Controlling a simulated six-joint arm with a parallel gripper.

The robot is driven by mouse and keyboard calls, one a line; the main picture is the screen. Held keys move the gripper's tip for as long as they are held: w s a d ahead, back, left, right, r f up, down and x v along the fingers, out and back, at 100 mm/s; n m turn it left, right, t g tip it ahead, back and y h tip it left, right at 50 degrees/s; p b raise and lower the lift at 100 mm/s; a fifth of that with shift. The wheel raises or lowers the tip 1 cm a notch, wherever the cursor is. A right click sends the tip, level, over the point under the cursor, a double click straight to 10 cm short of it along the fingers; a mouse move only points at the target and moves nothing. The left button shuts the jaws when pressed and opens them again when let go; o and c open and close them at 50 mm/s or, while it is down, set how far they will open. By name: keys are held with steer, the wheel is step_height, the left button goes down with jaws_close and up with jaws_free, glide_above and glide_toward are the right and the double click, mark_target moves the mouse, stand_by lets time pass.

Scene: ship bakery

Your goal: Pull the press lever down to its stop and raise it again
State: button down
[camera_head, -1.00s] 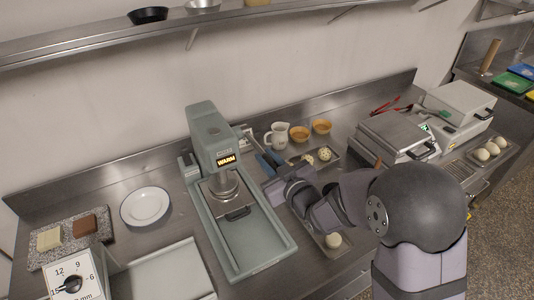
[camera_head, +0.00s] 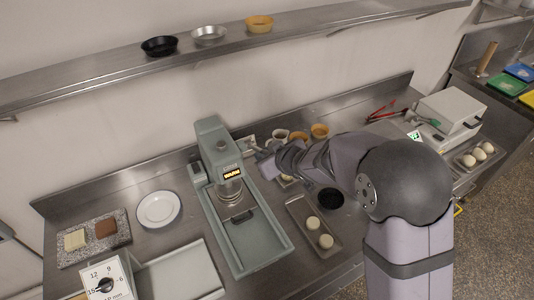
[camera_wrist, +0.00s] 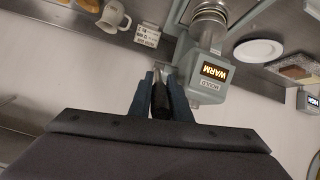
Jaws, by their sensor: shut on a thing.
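The grey-green press (camera_head: 217,150) stands on the steel counter with a lit "WARM" display; the display also shows in the wrist view (camera_wrist: 215,72). The press lever's black grip (camera_wrist: 160,100) lies between my fingers in the wrist view, with a short bit of metal rod at its far end. My gripper (camera_wrist: 160,92) is shut on that grip, beside the press head. In the head view my gripper (camera_head: 262,152) is up at the right side of the press head, and my wrist hides most of the lever. The ringed metal ram (camera_head: 229,188) hangs below the head.
A white plate (camera_head: 159,209) and a stone slab (camera_head: 93,238) are left of the press. A tray of dough balls (camera_head: 313,232) and a dark bowl (camera_head: 330,199) are to its right, near my arm. A shelf (camera_head: 110,72) runs along the wall above.

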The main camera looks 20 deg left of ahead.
steer(key=shift+a+r+h, duration=0.15)
steer(key=shift+r+h, duration=0.05)
steer(key=shift+h, duration=0.1)
stand_by(0.4)
steer(key=c, duration=1.7)
jaws_free()
steer(key=shift+o, duration=0.2)
steer(key=shift+w+r, duration=0.1)
steer(key=shift+v, duration=3.65)
